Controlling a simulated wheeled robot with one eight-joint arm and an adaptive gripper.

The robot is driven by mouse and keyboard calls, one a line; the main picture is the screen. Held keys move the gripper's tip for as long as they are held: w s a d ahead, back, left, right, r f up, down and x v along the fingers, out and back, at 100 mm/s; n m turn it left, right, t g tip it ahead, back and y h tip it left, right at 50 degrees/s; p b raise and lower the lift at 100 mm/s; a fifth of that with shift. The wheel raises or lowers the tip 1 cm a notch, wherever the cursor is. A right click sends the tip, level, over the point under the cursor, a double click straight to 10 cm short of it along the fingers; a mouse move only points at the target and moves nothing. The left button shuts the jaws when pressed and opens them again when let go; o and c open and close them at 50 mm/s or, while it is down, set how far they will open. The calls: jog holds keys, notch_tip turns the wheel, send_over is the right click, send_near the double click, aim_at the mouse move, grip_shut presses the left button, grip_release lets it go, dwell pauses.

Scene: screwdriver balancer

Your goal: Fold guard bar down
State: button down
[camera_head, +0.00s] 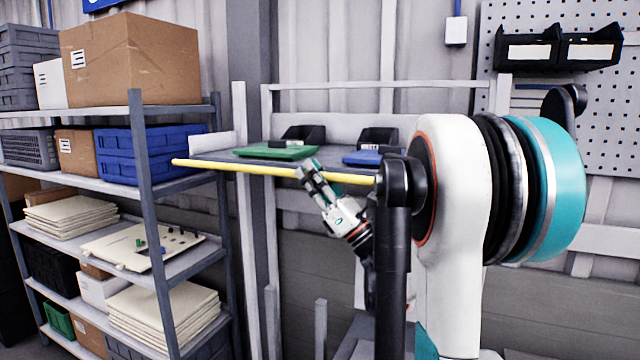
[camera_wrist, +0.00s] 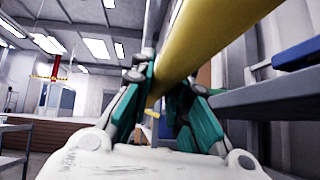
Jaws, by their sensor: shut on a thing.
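The guard bar (camera_head: 235,168) is a long yellow bar. In the head view it runs almost level along the front edge of a grey shelf (camera_head: 222,157), and its right end goes out of sight behind my arm. My gripper (camera_head: 306,171) is at the bar, right of its middle, with its fingers shut on it. In the wrist view the yellow bar (camera_wrist: 205,40) passes close over the camera and between the teal fingers of my gripper (camera_wrist: 168,95). The exact finger contact is partly hidden by the bar.
A green tray (camera_head: 277,150) and a blue tray (camera_head: 362,157) lie on the shelf behind the bar, with dark bins behind them. A rack with cardboard boxes (camera_head: 130,60) and blue crates (camera_head: 150,150) stands at the left. A pegboard (camera_head: 600,120) hangs at the right.

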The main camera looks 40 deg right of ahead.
notch_tip(320, 180, down, 2)
jog(key=n+g+y, duration=0.1)
jog(key=n+y, duration=0.2)
jog(key=n+g+y+b, duration=0.1)
jog(key=n+y, duration=0.2)
jog(key=shift+n+g, duration=0.4)
jog(key=shift+f+n+g+y+b, duration=0.2)
jog(key=shift+f+n+g+y, duration=0.2)
jog(key=shift+n+g+y, duration=0.95)
jog(key=shift+f+n+g+y+b, duration=0.25)
jog(key=shift+f+n+g+y, duration=0.45)
jog(key=shift+n, duration=1.15)
jog(key=shift+f+n+g+y+b, duration=0.2)
jog(key=shift+n+g+y, duration=0.55)
jog(key=shift+n+g, duration=0.7)
jog(key=shift+n, duration=0.25)
jog(key=c, duration=1.5)
grip_release()
jog(key=shift+c, duration=0.2)
jog(key=shift+d, duration=0.1)
jog(key=v, duration=1.2)
jog(key=shift+f, duration=0.15)
